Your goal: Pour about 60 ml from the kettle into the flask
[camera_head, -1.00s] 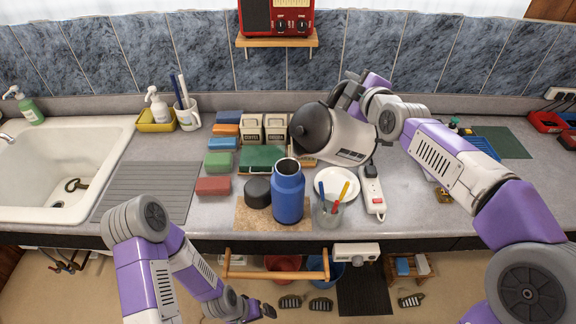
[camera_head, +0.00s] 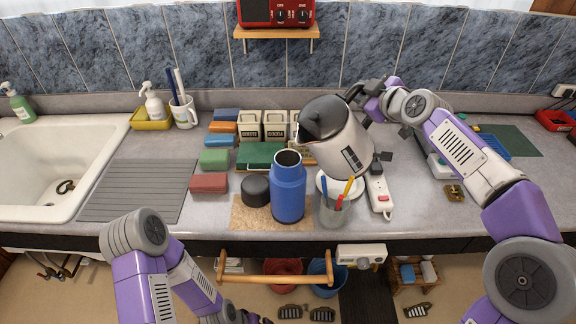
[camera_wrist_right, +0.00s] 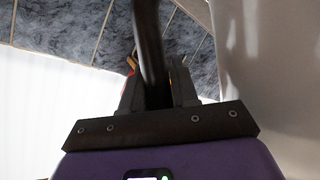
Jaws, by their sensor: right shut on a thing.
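The kettle (camera_head: 352,150), white-grey with a dark lid, is held above the counter in the head view. It leans left, its lid end toward the flask. The blue flask (camera_head: 288,196) stands upright and open on a tan mat (camera_head: 240,215), just left of and below the kettle. I cannot see its liquid level or any stream. My right gripper (camera_head: 368,94) is shut on the kettle's dark handle, which also shows between the fingers in the right wrist view (camera_wrist_right: 150,60). My left gripper (camera_head: 264,320) is low at the bottom edge, mostly cut off.
A black cap (camera_head: 255,190) lies left of the flask. A glass with pens (camera_head: 335,212) stands close to its right, before a white saucer (camera_head: 322,184) and a power strip (camera_head: 378,194). Coloured blocks (camera_head: 209,183) and tins (camera_head: 249,125) sit behind. A ribbed drainboard (camera_head: 140,190) is clear at left.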

